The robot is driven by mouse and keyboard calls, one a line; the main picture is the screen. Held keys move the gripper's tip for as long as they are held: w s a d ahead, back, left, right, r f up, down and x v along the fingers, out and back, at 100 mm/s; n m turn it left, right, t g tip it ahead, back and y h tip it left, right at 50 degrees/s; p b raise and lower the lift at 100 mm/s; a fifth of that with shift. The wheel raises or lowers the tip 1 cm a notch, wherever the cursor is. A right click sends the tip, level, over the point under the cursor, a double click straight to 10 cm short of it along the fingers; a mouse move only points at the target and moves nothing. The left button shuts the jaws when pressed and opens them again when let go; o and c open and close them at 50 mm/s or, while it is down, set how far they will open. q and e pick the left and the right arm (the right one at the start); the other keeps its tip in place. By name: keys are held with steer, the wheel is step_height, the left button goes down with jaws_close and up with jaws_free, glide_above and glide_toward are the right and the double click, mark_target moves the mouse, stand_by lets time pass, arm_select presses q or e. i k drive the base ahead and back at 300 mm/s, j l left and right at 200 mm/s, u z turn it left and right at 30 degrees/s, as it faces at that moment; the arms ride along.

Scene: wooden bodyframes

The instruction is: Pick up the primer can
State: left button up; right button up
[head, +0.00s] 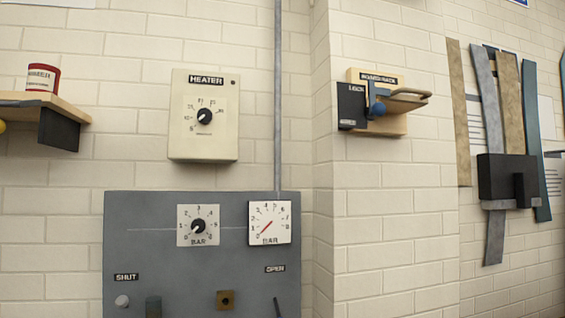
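The primer can (43,78) is small and red with a pale label band that reads in part "RIMER". It stands upright at the far left of the head view, on a wooden shelf (68,108) with a dark bracket. Neither of my grippers shows in this view.
A cream heater box (204,147) with a dial hangs right of the shelf. Below it is a grey panel (150,255) with two BAR gauges. A wooden wall rack (392,124) and hanging strips (482,80) are further right.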

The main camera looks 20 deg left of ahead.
mark_target(44, 77)
steer(key=u, duration=2)
steer(key=i+j+z, duration=0.15)
steer(key=j, duration=0.35)
steer(key=i+j+z, duration=0.15)
steer(key=j, duration=0.35)
steer(key=i+j+z, duration=0.15)
steer(key=j, duration=0.4)
steer(key=i+j+z, duration=0.1)
steer(key=j, duration=0.45)
steer(key=j+z, duration=0.15)
steer(key=j, duration=0.4)
